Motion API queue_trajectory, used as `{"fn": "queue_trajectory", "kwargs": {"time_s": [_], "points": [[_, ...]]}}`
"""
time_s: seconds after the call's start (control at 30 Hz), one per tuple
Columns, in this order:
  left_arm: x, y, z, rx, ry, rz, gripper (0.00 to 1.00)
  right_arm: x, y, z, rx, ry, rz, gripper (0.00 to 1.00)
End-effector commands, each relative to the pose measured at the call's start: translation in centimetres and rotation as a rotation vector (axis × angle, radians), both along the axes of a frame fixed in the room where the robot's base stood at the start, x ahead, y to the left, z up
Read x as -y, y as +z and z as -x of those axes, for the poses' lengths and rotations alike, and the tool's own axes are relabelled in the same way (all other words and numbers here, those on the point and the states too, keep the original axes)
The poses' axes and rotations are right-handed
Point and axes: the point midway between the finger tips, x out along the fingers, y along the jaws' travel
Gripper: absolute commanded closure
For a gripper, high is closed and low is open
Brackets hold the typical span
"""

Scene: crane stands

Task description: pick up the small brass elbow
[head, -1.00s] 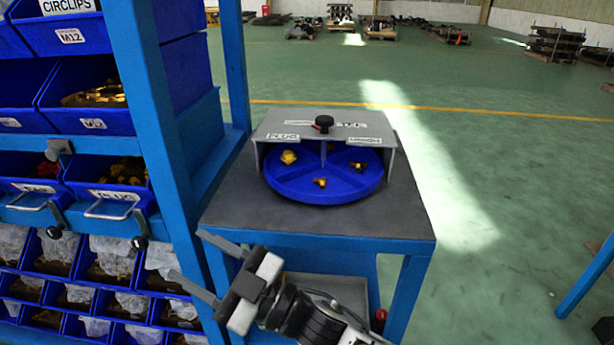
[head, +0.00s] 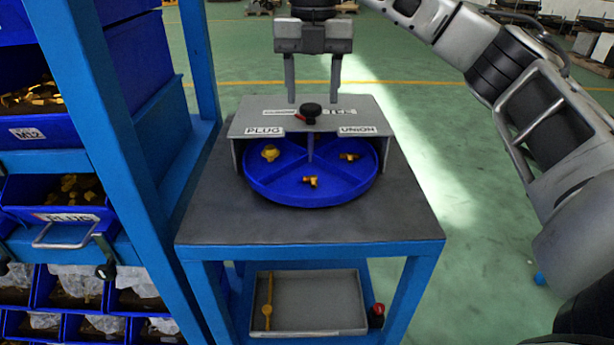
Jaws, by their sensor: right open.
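A blue round tray (head: 263,192) with dividers sits on the small table under a grey cover. A small brass fitting (head: 310,181), which looks like the elbow, lies in the front compartment. A rounder brass piece (head: 270,153) lies in the left compartment and another brass fitting (head: 350,156) in the right one. My right gripper (head: 313,95) points down, open and empty, above and behind the cover, apart from the tray. My left gripper is not in view.
The grey cover (head: 240,124), labelled PLUG and UNION, has a black knob (head: 310,111) on top and overhangs the tray's back. A blue bin rack (head: 108,100) stands at the left. A grey lower tray (head: 315,300) is on the shelf below. The tabletop's front is clear.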

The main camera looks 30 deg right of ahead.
Motion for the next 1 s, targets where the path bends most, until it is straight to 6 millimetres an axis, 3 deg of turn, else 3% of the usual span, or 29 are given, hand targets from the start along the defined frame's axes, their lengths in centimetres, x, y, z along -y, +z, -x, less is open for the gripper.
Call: {"fn": "queue_trajectory", "kwargs": {"time_s": [0.4, 0.73, 1.0], "points": [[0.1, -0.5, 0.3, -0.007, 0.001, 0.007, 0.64, 0.1, -8.2, 0.2, -0.005, -0.002, 0.005, 0.49], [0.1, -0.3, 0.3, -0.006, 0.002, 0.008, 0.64, -0.1, -10.9, 0.2, -0.002, 0.0, 0.005, 0.49], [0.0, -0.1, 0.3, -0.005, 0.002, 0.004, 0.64, -0.6, -14.8, 0.4, -0.002, 0.0, 0.003, 0.49]]}}
